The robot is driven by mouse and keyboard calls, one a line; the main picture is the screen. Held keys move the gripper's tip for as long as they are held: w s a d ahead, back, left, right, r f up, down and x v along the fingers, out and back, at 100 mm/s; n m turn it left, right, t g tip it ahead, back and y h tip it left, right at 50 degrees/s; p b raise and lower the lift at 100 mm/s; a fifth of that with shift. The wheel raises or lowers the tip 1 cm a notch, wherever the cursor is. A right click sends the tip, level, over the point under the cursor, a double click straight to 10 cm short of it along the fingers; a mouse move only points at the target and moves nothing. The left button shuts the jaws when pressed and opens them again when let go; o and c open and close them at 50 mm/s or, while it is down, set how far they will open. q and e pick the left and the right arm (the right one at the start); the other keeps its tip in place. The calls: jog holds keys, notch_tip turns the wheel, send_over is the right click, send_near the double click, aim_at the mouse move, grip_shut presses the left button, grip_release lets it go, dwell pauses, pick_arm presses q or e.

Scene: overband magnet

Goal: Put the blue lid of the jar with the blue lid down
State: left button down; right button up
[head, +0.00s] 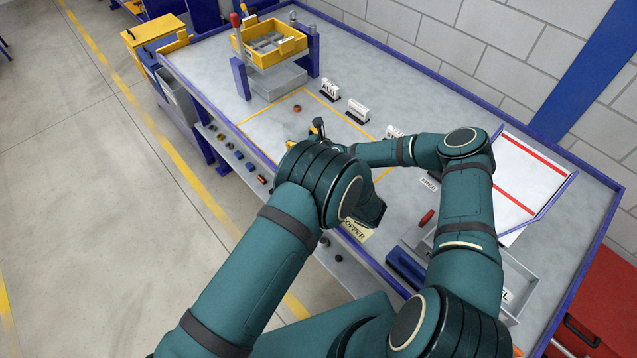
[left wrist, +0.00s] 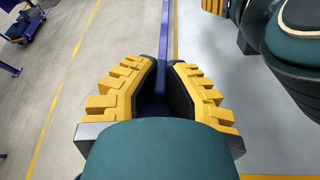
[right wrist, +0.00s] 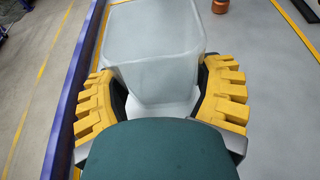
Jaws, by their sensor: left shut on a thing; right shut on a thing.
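A pale translucent jar (right wrist: 155,62) fills the middle of the right wrist view, between the yellow fingers of my right gripper (right wrist: 158,85). My right gripper is shut on it. My left gripper (left wrist: 165,75) is closed to a narrow gap over the table's front edge. A dark blue patch shows between its fingers; I cannot tell the blue lid from the blue edge. The head view hides the left gripper.
A yellow bin (head: 270,48) sits on a blue-post stand at the back left. A small copper-coloured piece (head: 297,108) lies inside the outline; label signs (head: 357,111) stand behind. A red-striped white board (head: 527,178) and grey trays (head: 515,275) are at right.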

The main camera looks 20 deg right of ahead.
pick_arm(q)
jog(key=s+a, duration=0.3)
jog(key=a, duration=0.4)
jog(key=s+a, duration=0.3)
jog(key=a, duration=0.3)
jog(key=s+d+r+m+h, duration=0.1)
jog(key=d+r+m+h, duration=0.15)
jog(key=d+h, duration=0.45)
jog(key=s+d+r+m+h, duration=0.2)
jog(key=d+m+h, duration=0.25)
jog(key=d, duration=0.45)
jog(key=shift+n+t+h, duration=0.35)
jog(key=shift+n+t, duration=0.05)
jog(key=x, duration=0.8)
jog(key=f+x, duration=0.1)
jog(key=x, duration=0.4)
jog(key=shift+s+d+f, duration=0.15)
jog(key=shift+s+d, duration=0.1)
jog(key=shift+s, duration=0.1)
jog(key=w+f, duration=0.1)
jog(key=w+d+f, duration=0.1)
jog(key=shift+w, duration=0.25)
